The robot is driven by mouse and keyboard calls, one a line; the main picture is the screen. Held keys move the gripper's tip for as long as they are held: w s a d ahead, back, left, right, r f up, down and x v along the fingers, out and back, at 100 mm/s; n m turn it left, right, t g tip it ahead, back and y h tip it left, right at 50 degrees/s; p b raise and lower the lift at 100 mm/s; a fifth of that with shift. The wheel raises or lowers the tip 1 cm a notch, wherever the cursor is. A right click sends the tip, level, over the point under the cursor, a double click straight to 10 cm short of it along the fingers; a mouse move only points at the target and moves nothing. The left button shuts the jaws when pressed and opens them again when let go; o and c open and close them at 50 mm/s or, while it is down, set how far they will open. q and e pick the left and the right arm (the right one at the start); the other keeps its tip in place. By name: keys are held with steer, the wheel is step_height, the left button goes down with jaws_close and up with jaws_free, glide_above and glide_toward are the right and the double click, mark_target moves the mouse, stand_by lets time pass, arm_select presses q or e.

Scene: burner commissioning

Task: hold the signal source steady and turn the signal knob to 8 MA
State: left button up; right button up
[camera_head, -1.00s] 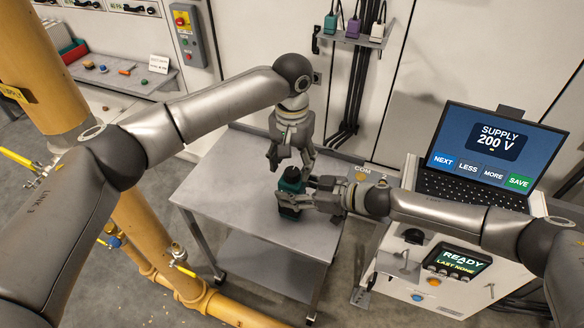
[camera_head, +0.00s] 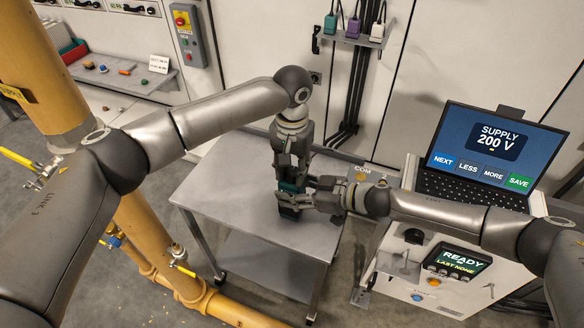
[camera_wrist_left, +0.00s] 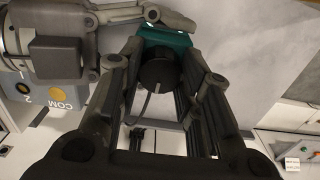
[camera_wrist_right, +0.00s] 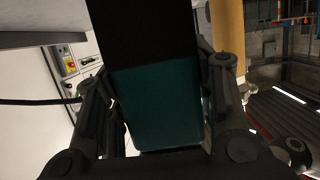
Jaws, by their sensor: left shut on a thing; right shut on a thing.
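The signal source is a teal and dark box (camera_head: 289,212) above the small grey table. It fills the middle of the right wrist view (camera_wrist_right: 160,105). My right gripper (camera_head: 298,196) is shut on its body from the right side. The signal knob is a dark round cap (camera_wrist_left: 158,73) on top of the teal source (camera_wrist_left: 165,40) in the left wrist view. My left gripper (camera_head: 286,180) points down from above, shut on the knob with a finger on each side. The knob's scale and pointer cannot be read, and my left gripper hides the knob in the head view.
The grey table (camera_head: 235,215) has free room left of the source. A cabinet with a laptop (camera_head: 497,145) reading SUPPLY 200 V stands right, with a READY, LAST NONE display (camera_head: 458,262). A yellow pipe (camera_head: 55,75) rises at left.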

mark_target(292, 171)
arm_select(q)
steer(key=shift+m, duration=0.3)
steer(key=m, duration=0.3)
steer(key=shift+m, duration=2.5)
steer(key=o, duration=1.1)
steer(key=shift+r, duration=0.15)
step_height(292, 171, up, 12)
steer(key=shift+f, duration=0.15)
